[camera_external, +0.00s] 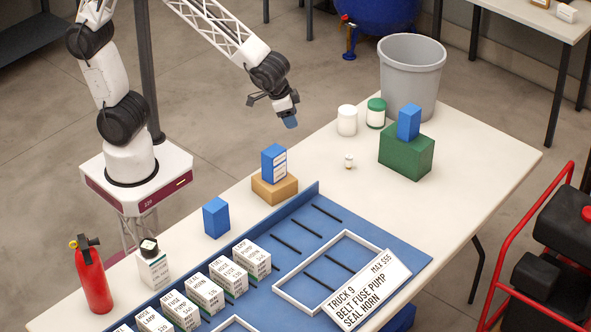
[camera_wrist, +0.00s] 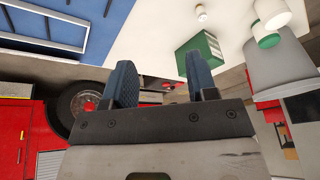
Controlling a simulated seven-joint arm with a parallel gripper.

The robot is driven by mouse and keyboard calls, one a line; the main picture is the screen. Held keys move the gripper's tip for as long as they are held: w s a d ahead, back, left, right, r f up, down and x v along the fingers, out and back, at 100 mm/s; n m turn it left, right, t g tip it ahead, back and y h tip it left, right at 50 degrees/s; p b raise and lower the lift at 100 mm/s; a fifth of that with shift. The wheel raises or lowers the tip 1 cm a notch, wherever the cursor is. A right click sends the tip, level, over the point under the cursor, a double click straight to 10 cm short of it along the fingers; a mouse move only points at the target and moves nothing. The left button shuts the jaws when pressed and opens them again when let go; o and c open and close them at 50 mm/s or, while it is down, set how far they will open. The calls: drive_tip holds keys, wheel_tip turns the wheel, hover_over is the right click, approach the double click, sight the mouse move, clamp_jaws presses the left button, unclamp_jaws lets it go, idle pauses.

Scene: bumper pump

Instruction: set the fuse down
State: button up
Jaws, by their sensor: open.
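My gripper (camera_external: 289,121) hangs in the air behind the table's back edge, left of the white jar. In the wrist view its two blue-padded fingers (camera_wrist: 160,82) stand apart with nothing between them. Several white labelled cartons stand in a row along the left of the blue tray (camera_external: 319,192). One carton (camera_external: 228,277) seems to read "FUSE", but the small print is hard to be sure of. A white sign (camera_external: 367,290) reading "TRUCK 9 BELT FUSE PUMP SEAL HORN" and "MAX 555" leans at the white frame (camera_external: 291,291) in the tray.
One blue box (camera_external: 274,163) sits on a tan block (camera_external: 275,190), another (camera_external: 409,122) on a green block (camera_external: 406,155), and a third (camera_external: 216,218) on the table. Jars (camera_external: 347,121), a grey bin (camera_external: 411,72) and a red extinguisher (camera_external: 91,275) stand around. The table's right part is clear.

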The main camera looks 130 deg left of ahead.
drive_tip(key=s+d+r+m+h, duration=0.1)
drive_tip(key=s+d+r+m, duration=0.1)
drive_tip(key=s+d+r, duration=0.35)
drive_tip(key=s+d+r+m+h, duration=0.1)
drive_tip(key=s+d+r+m, duration=0.2)
drive_tip(key=s+d, duration=0.55)
drive_tip(key=s+d+m+h, duration=0.1)
drive_tip(key=s+d+m, duration=0.3)
drive_tip(key=s+d, duration=0.7)
drive_tip(key=shift+s+d+r, duration=0.4)
